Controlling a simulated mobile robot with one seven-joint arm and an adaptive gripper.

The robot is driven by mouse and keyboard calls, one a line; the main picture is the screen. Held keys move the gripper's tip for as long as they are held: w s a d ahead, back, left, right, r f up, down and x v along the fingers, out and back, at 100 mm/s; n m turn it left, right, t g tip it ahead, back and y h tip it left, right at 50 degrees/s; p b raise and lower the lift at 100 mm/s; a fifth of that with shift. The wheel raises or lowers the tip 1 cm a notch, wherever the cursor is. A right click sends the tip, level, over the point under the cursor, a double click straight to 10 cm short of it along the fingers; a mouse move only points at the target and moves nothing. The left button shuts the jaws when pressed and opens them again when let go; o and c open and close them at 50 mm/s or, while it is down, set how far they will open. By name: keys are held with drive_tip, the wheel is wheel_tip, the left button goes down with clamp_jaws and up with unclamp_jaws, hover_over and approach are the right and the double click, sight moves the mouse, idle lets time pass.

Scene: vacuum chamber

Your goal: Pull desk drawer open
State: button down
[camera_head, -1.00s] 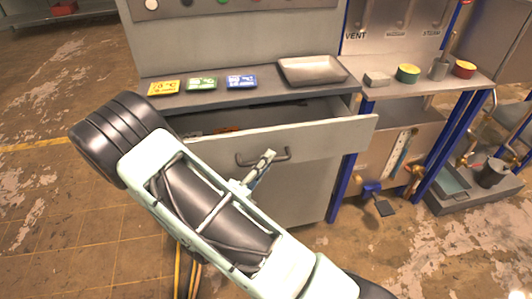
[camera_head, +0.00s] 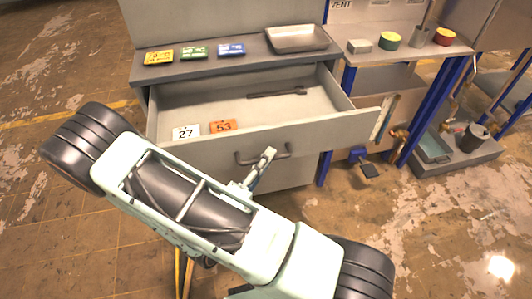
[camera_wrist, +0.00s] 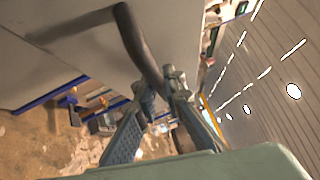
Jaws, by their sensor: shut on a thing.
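The desk drawer (camera_head: 310,136) is pulled well out, and its inside shows in the head view. In it lie a white tag marked 27 (camera_head: 186,132), an orange tag marked 53 (camera_head: 222,126) and a dark wrench-like tool (camera_head: 277,92). The dark bar handle (camera_head: 248,160) is on the drawer front. My gripper (camera_head: 268,156) is at the right part of the handle. In the wrist view my gripper (camera_wrist: 160,88) is shut on the handle (camera_wrist: 140,45), its fingers on either side of the bar. Part of the handle is hidden behind the fingers.
On the desk top (camera_head: 200,65) lie yellow, green and blue labels (camera_head: 195,52) and a metal tray (camera_head: 297,38). To the right, a blue-legged bench (camera_head: 410,52) holds a green-topped tin, a red-and-yellow tin and a grey cup. Open floor lies at the left and front.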

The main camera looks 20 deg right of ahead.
idle(0.3)
drive_tip(key=c, duration=2)
unclamp_jaws()
drive_tip(key=shift+a, duration=0.1)
drive_tip(key=v, duration=1.2)
drive_tip(key=shift+f, duration=0.1)
